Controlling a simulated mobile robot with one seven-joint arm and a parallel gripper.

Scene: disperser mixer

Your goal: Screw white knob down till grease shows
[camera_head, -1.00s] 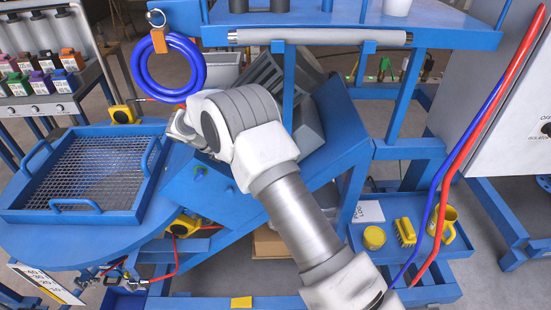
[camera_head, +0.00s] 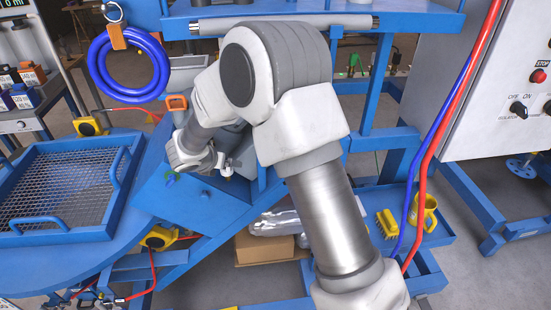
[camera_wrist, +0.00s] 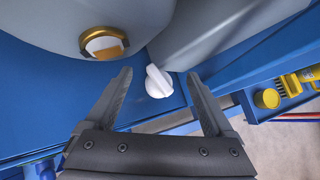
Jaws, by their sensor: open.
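The white knob (camera_wrist: 158,82) stands on a blue surface in the wrist view, beside a large grey rounded body. My gripper (camera_wrist: 160,76) is open, with one dark finger on each side of the knob in that view. Gaps show between the knob and both fingers, and I cannot tell how far the tips are from it in depth. In the head view my arm hides the knob, and my gripper (camera_head: 230,166) is partly visible at the blue machine (camera_head: 190,200). No grease is seen.
A brass-rimmed fitting (camera_wrist: 103,42) is on the grey body near the left finger. A blue mesh tray (camera_head: 65,190) lies at the left, and a coiled blue hose (camera_head: 128,65) hangs above. A yellow mug (camera_head: 424,212) and brush (camera_head: 386,223) sit on the right lower shelf.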

